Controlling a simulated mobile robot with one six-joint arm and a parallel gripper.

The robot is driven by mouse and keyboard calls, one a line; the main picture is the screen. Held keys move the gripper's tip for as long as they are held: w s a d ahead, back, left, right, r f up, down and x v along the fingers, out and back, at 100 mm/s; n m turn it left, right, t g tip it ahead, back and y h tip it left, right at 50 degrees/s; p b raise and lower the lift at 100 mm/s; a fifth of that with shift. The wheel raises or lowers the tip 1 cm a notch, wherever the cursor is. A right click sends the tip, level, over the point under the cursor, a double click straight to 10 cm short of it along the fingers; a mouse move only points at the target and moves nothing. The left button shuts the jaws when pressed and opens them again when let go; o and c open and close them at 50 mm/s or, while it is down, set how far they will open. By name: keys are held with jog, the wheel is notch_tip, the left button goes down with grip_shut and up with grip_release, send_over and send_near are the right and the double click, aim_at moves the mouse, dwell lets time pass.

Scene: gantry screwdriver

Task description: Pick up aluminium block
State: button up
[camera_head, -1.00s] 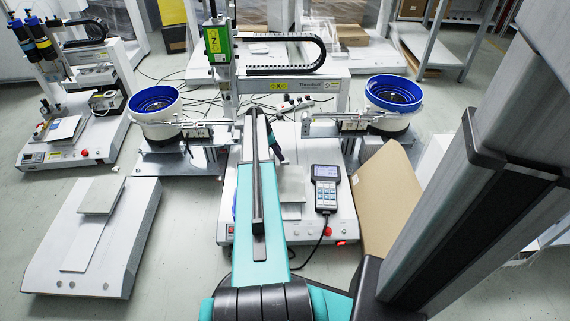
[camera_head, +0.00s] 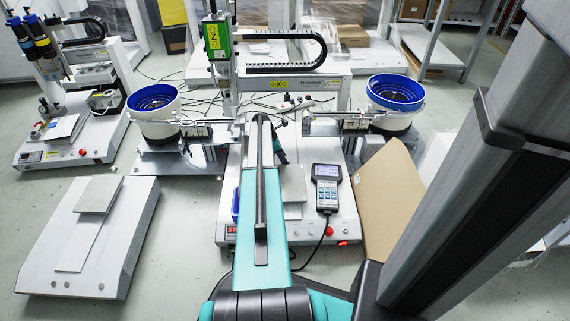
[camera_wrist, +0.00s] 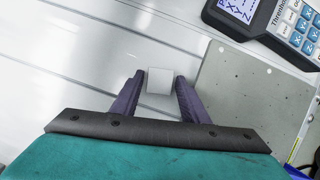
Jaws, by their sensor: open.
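The aluminium block (camera_wrist: 160,80) is a small pale square piece on the white machine surface in the wrist view. My gripper (camera_wrist: 160,82) has its two dark purple fingers apart, one on each side of the block. A narrow gap seems to show at the right finger; I cannot tell if the left finger touches the block. In the head view my teal arm hides the block and the gripper.
A handheld control pendant (camera_head: 327,188) lies right of my arm, also in the wrist view (camera_wrist: 268,25). A grey plate (camera_wrist: 255,95) lies right of the fingers. Blue-rimmed feeder bowls (camera_head: 155,103) (camera_head: 395,95) flank the gantry (camera_head: 290,85).

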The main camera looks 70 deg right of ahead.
dwell(0.5)
jog(key=c, duration=0.9)
jog(key=shift+o, duration=0.2)
notch_tip(320, 180, up, 10)
jog(key=p, duration=0.4)
